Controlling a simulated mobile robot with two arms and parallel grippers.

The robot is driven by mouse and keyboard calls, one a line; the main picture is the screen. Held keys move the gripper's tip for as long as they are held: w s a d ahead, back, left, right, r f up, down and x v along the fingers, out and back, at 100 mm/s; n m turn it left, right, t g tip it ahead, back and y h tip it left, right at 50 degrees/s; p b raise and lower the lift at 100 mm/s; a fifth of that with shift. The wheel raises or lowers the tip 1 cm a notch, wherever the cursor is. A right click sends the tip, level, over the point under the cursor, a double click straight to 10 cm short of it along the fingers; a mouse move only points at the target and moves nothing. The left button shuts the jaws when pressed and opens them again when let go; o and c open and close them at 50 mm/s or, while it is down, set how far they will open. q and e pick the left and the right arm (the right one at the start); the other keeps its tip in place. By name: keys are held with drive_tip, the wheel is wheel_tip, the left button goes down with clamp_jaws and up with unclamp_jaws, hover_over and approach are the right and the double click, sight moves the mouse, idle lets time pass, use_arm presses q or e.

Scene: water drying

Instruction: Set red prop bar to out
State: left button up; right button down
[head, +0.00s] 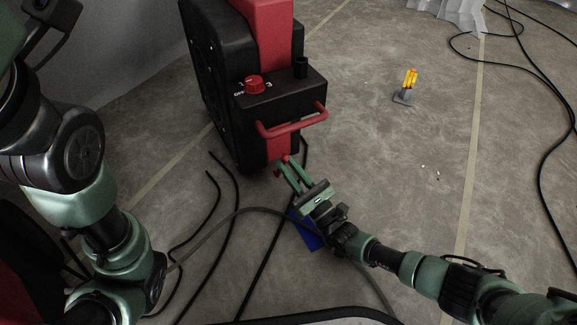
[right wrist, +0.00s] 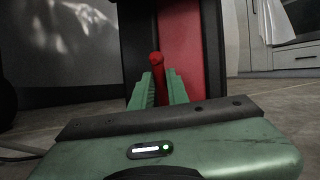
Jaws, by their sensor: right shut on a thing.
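A black and red blower (head: 240,80) stands on the floor at the top centre of the head view. The red prop bar (head: 284,158) shows only as a small red piece low at its front, beneath the red handle. In the right wrist view the bar (right wrist: 156,62) is a short red rod with a round end. My right gripper (head: 285,169) is shut on it, and its green fingers (right wrist: 158,88) lie on either side of the bar. The rest of the bar is hidden. My left arm is at the left, but its gripper is not in view.
The blower has a red dial (head: 254,85) and a red handle (head: 292,122) above my gripper. A blue piece (head: 306,232) lies under my right wrist. Black cables cross the floor. A small yellow and grey object (head: 407,85) stands at the right on otherwise open floor.

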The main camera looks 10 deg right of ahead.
drive_tip(key=c, duration=1.4)
unclamp_jaws()
drive_tip(key=shift+o, duration=0.2)
drive_tip(key=s+d+f+p, duration=0.1)
drive_tip(key=s+d+p, duration=0.6)
drive_tip(key=s, duration=0.5)
drive_tip(key=shift+s+d+f, duration=0.15)
drive_tip(key=shift+s+d, duration=0.2)
drive_tip(key=shift+d, duration=0.1)
